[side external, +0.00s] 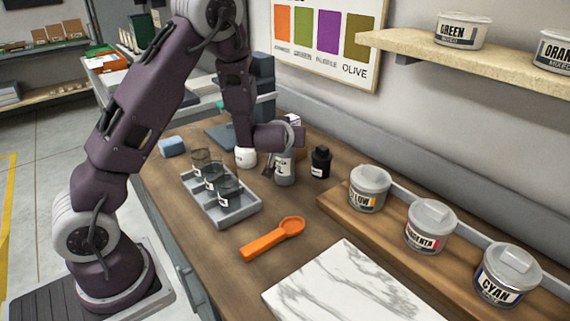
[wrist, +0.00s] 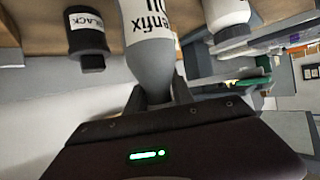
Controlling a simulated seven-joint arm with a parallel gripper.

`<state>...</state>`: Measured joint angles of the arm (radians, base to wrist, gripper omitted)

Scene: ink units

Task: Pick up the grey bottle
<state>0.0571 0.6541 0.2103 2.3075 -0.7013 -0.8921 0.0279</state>
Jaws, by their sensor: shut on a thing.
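The grey bottle (side external: 285,169) stands upright on the wooden counter in the side view, between a white container and a small black bottle. In the wrist view the grey bottle (wrist: 151,52) is upside down in the picture, with a white label bearing black letters. My gripper (wrist: 153,96) is shut on its narrow upper end, one finger on each side. In the side view my gripper (side external: 270,166) is at the bottle, and its fingers are mostly hidden there. I cannot tell whether the bottle's base is touching the counter.
The black bottle (side external: 320,162) stands close on the right, the white container (side external: 246,157) close on the left. A grey tray (side external: 236,213) with several dark glass cups and an orange scoop (side external: 272,238) lie nearer. Labelled tubs line a raised wooden ledge (side external: 392,236). A marble slab (side external: 345,292) lies in front.

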